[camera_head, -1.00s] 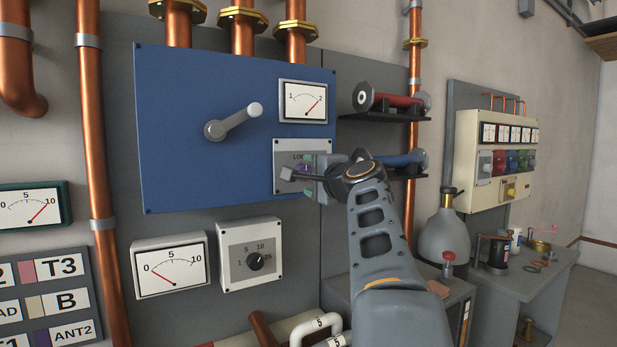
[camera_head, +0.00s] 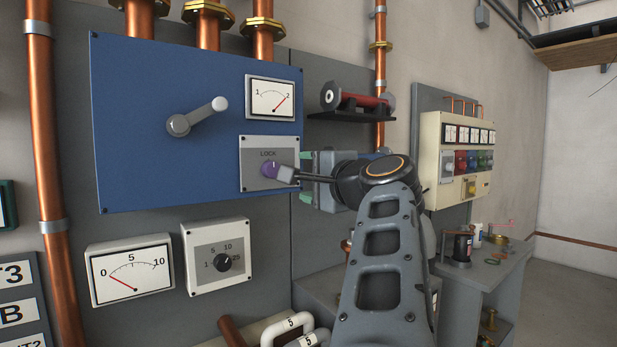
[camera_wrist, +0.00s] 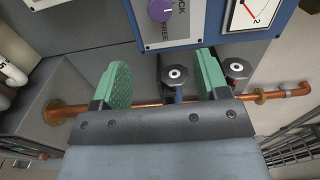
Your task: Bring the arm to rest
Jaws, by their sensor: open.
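My gripper (camera_head: 308,180) is open and empty, to the right of the LOCK plate on the blue panel. In the wrist view its two green-padded fingers (camera_wrist: 163,82) stand wide apart, with nothing held between them. The purple knob (camera_head: 270,170) on the LOCK plate (camera_head: 256,183) is clear of the fingers; in the wrist view it shows beyond them at the top. My arm reaches up from the bottom of the head view, bent at a dark joint.
The blue panel (camera_head: 140,150) carries a grey lever (camera_head: 200,116) and a dial (camera_head: 271,98). A red cylinder (camera_head: 368,101) lies on a shelf above my gripper; a blue one is mostly hidden behind my arm. A bench (camera_head: 470,275) stands at right, with open floor beyond.

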